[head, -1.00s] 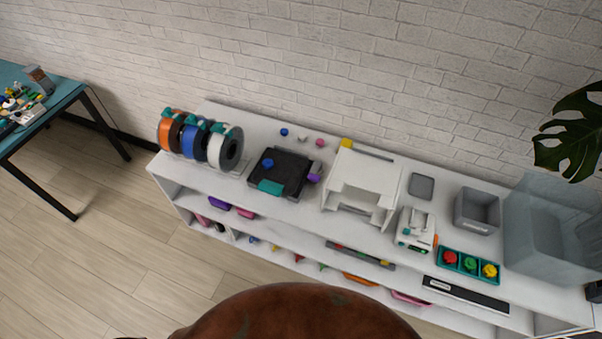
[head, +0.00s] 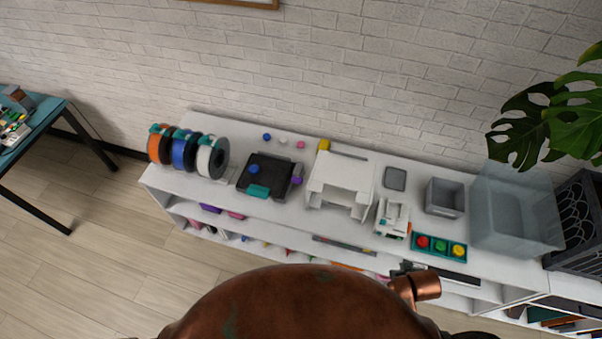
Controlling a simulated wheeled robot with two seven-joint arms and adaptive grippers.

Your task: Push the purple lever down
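A small purple piece (head: 297,180), which looks like the purple lever, sits at the right side of a black device (head: 266,172) on the white shelf top. The device has a blue knob (head: 254,169) on top and a teal part (head: 257,191) at its front. The purple piece is too small to tell its tilt. A dark grey part, perhaps my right gripper (head: 404,269), shows by the shelf's front edge, well to the right of and nearer than the black device; its fingers cannot be made out. My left gripper is not in view.
Filament spools (head: 187,150) stand left of the device, and a white frame (head: 341,180) close on its right. Farther right are a small white machine (head: 392,215), a tray of coloured buttons (head: 439,247), a grey bin (head: 445,197) and a clear bin (head: 515,215).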

